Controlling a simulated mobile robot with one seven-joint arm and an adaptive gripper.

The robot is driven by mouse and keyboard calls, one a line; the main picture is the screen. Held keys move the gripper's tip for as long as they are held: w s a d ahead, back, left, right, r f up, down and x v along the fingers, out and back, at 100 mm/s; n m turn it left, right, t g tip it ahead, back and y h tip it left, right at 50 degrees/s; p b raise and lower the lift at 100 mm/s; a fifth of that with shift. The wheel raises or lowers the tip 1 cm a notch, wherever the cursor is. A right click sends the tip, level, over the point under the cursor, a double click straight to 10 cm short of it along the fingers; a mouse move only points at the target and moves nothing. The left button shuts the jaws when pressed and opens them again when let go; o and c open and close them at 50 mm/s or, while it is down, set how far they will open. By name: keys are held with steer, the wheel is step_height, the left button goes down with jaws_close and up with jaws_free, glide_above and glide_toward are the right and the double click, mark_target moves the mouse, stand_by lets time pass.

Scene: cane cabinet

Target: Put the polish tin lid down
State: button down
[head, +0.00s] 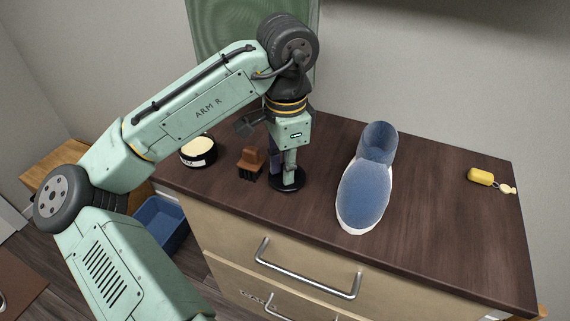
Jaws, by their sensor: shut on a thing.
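My gripper (287,166) points straight down over the dark cabinet top and is shut on the black polish tin lid (290,184). The lid is a flat dark disc at or very close to the wood, near the front edge; I cannot tell whether it touches. The open polish tin (198,152), black with a cream-coloured inside, stands to the left on the cabinet top. A brown brush with dark bristles (251,164) stands between the tin and my gripper.
A blue shoe with a white sole (363,190) stands right of my gripper. A yellow object with a small pale tag (481,177) lies at the far right. The cabinet top (447,231) is clear between them. A blue bin (160,222) sits on the floor at left.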

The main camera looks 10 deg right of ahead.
steer(key=shift+f, duration=0.15)
steer(key=c, duration=1.5)
jaws_free()
steer(key=shift+o, duration=0.2)
